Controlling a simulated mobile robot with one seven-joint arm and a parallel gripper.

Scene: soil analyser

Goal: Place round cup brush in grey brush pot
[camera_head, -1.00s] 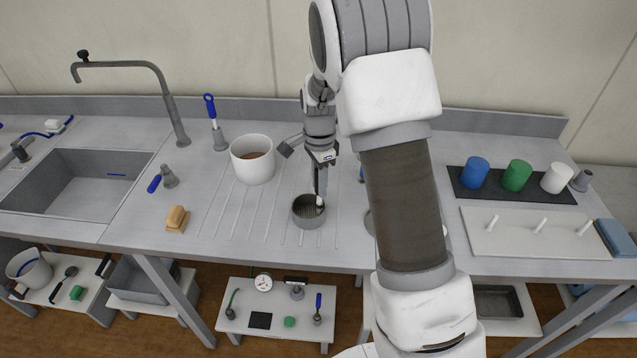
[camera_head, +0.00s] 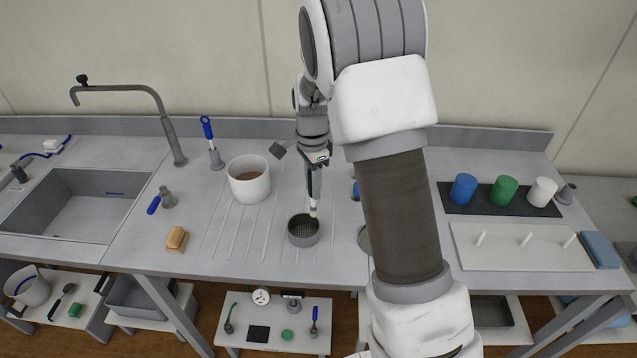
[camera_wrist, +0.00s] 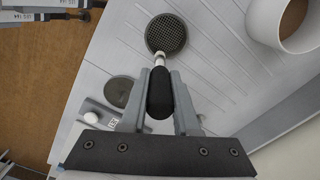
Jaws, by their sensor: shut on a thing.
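My gripper (camera_head: 315,172) is shut on a black-handled tool (camera_wrist: 160,92) with a pale lower part, seen between the fingers in the wrist view (camera_wrist: 159,76). I take this tool for the round cup brush, but its bristle end is not clear. In the head view the tool points down, its tip by the rim of a round grey vessel (camera_head: 303,240) with a mesh-like bottom. That vessel also shows in the wrist view (camera_wrist: 167,34). I cannot tell which is the grey brush pot.
A white pot (camera_head: 249,184) with brown contents stands left of my gripper. A tan brush or block (camera_head: 176,238) lies near the front edge. The sink (camera_head: 75,215) is at far left; coloured cups (camera_head: 503,190) and a white peg board (camera_head: 515,247) are at right.

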